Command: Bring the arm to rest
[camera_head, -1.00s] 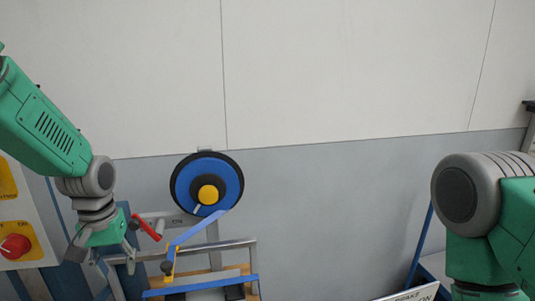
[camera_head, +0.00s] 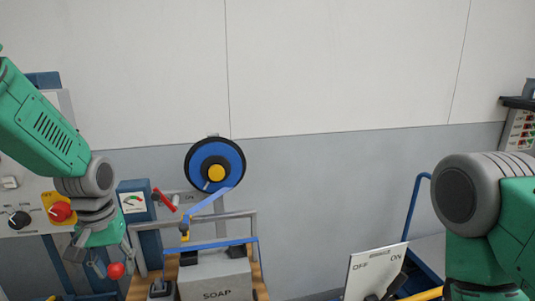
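My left arm (camera_head: 45,125) comes in from the left and bends down at a grey joint. My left gripper (camera_head: 98,268) hangs below it, its fingers spread apart with nothing held. A red ball-shaped knob (camera_head: 116,270) shows beside the fingers; I cannot tell if they touch. My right arm (camera_head: 495,220) stands at the right edge, and its gripper is below the picture.
A blue wheel (camera_head: 229,160) with a yellow hub stands ahead. A box marked SOAP (camera_head: 218,278) sits below it in a railed frame. A red button (camera_head: 60,211) is at left. An OFF/ON panel (camera_head: 370,268) stands front right. The wall (camera_head: 340,70) is behind.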

